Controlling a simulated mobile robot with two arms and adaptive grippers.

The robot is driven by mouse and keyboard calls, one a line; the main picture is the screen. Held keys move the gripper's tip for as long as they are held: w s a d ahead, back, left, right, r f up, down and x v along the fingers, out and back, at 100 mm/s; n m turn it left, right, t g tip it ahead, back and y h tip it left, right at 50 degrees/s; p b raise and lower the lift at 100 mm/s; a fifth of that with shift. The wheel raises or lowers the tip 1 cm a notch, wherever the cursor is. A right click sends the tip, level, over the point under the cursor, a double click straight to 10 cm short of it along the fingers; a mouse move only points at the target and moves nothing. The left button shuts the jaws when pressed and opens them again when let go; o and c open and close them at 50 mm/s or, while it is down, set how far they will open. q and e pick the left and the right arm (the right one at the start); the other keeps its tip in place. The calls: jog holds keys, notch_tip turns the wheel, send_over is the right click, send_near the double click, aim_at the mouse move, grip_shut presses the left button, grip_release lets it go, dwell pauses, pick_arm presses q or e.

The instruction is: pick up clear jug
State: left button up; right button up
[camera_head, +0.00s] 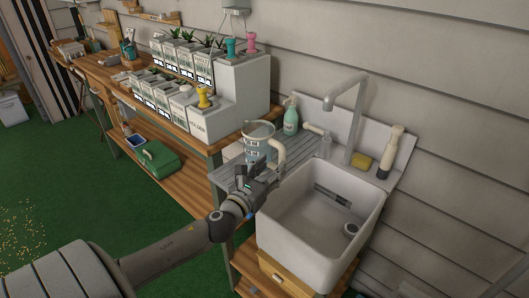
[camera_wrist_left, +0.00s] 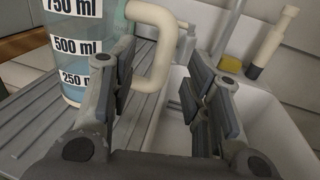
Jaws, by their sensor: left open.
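The clear jug (camera_head: 256,131), with black volume labels and a cream handle, stands upright on the ribbed grey drainboard (camera_head: 229,178) left of the sink. In the left wrist view the jug (camera_wrist_left: 75,48) is at the upper left, its top cut off. Its handle (camera_wrist_left: 160,50) shows beyond and between my fingers. My left gripper (camera_head: 268,174) is in front of the jug, near the handle, and hides part of its lower body. In the left wrist view the gripper (camera_wrist_left: 157,85) is open, with nothing clamped. I cannot tell whether a finger touches the handle.
The white sink (camera_head: 312,238) is right of the jug, below a grey tap (camera_head: 352,100). A green soap bottle (camera_head: 291,116), a yellow sponge (camera_head: 361,161) and a cream brush (camera_head: 391,150) stand behind. White boxes (camera_head: 205,125) fill the workbench at left.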

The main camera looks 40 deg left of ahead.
aim_at(280, 159)
pick_arm(q)
jog(key=shift+w, duration=0.4)
jog(key=w, duration=0.2)
jog(key=shift+w+r+p, duration=0.1)
jog(key=shift+w+p, duration=0.2)
jog(key=shift+p, duration=0.05)
jog(key=shift+w+a, duration=0.1)
jog(key=shift+w, duration=1.35)
jog(key=c, duration=0.8)
grip_shut()
pick_arm(e)
jog(key=shift+w+r, duration=0.55)
jog(key=shift+w, duration=0.35)
